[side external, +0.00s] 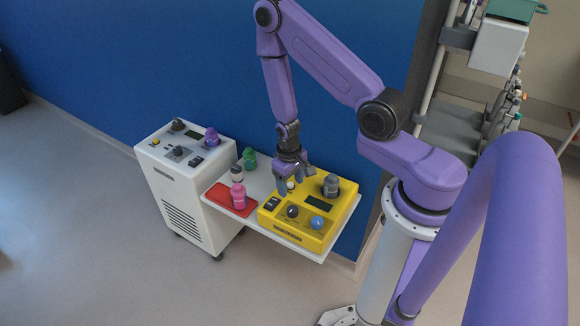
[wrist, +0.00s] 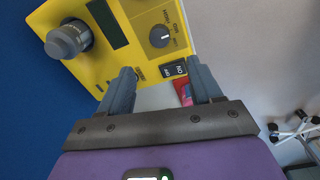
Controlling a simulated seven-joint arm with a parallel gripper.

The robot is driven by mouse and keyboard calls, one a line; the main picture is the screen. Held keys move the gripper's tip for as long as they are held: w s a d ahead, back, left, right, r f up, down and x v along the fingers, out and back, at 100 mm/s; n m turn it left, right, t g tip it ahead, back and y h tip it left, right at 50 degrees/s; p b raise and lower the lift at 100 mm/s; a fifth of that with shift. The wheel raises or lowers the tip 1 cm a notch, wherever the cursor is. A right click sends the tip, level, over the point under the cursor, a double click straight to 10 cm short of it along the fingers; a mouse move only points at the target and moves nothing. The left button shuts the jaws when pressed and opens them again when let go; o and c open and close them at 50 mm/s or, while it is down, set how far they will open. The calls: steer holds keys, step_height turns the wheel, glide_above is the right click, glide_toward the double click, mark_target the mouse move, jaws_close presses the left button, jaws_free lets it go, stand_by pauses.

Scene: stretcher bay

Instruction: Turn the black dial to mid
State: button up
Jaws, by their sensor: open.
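The yellow box (side external: 268,219) lies on a white shelf. Its black dial (side external: 292,211) sits near the front edge, beside a blue knob (side external: 317,221). The wrist view shows a black dial (wrist: 160,36) on the yellow panel, with HIGH, MID and a third mark around it. Its white pointer line seems to face the third mark, beside MID; this is small to read. My gripper (side external: 290,186) is over the back left of the box, with its fingers pointing down. In the wrist view my gripper (wrist: 163,87) is open and empty, apart from the dial.
A red tray (side external: 226,202) with a pink bottle (side external: 238,197) lies left. A white cabinet (side external: 180,210) carries another black dial (side external: 177,150).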

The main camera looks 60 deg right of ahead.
step_height(320, 180, up, 6)
steer(key=shift+a+r, duration=0.15)
steer(key=shift+r, duration=0.05)
stand_by(0.4)
stand_by(0.4)
steer(key=s+a+r+n+y, duration=0.2)
steer(key=s+a+r+n, duration=0.2)
steer(key=a+r+n, duration=0.55)
steer(key=s+a+r+n, duration=0.1)
steer(key=s+r+n, duration=0.1)
steer(key=s+r, duration=0.4)
steer(key=s+a+r+n+h, duration=0.1)
steer(key=s+r+n, duration=0.2)
steer(key=s+r, duration=0.3)
steer(key=s, duration=0.2)
steer(key=shift+s+a+r, duration=0.15)
steer(key=shift+s+a, duration=0.1)
steer(key=shift+s, duration=0.15)
